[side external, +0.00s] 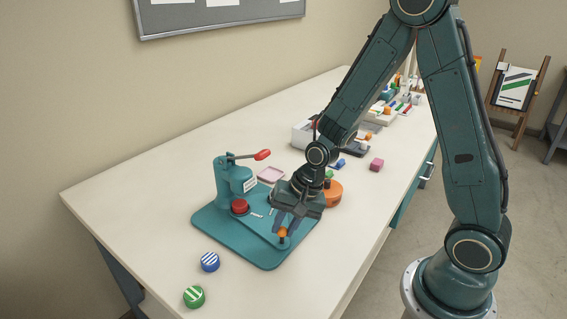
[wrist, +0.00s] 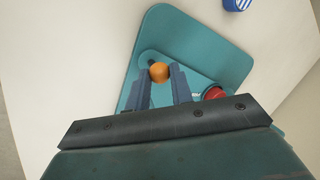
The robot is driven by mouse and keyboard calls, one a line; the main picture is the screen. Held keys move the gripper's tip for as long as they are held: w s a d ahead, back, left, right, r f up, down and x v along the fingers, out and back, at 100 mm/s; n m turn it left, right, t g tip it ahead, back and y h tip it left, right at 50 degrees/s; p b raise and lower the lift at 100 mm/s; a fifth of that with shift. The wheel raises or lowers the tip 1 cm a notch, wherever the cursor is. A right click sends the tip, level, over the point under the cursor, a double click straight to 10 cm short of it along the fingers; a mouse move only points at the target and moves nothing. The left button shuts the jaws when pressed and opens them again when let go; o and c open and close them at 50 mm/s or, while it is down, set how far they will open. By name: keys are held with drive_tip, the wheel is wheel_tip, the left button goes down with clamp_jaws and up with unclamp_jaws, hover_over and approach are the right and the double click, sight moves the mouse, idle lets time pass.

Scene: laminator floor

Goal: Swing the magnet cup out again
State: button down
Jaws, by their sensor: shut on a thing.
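A teal hand press (side external: 232,180) with a red-tipped lever (side external: 262,155) stands on a teal base plate (side external: 262,262). A round red piece, perhaps in the magnet cup (side external: 239,207), sits under the press head; red also shows in the wrist view (wrist: 214,93). A flat teal arm runs from there to an upright orange knob (side external: 282,232). My gripper (side external: 286,222) reaches down over the plate and is shut on this knob. In the wrist view the knob (wrist: 158,72) shows between the fingertips. The cup's lower part is hidden.
Blue-striped (side external: 210,261) and green-striped (side external: 194,296) round pieces lie on the table in front. An orange round container (side external: 333,193) stands behind my gripper. The left table is clear.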

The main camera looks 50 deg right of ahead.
drive_tip(key=shift+w+a+m+h, duration=0.3)
drive_tip(key=shift+w+a+m, duration=0.15)
drive_tip(key=shift+a+m, duration=0.45)
drive_tip(key=shift+d, duration=0.1)
drive_tip(key=c, duration=1.2)
unclamp_jaws()
drive_tip(key=shift+c, duration=0.2)
drive_tip(key=shift+r, duration=0.15)
drive_tip(key=v, duration=1.3)
drive_tip(key=shift+s+r, duration=0.2)
drive_tip(key=shift+s, duration=0.1)
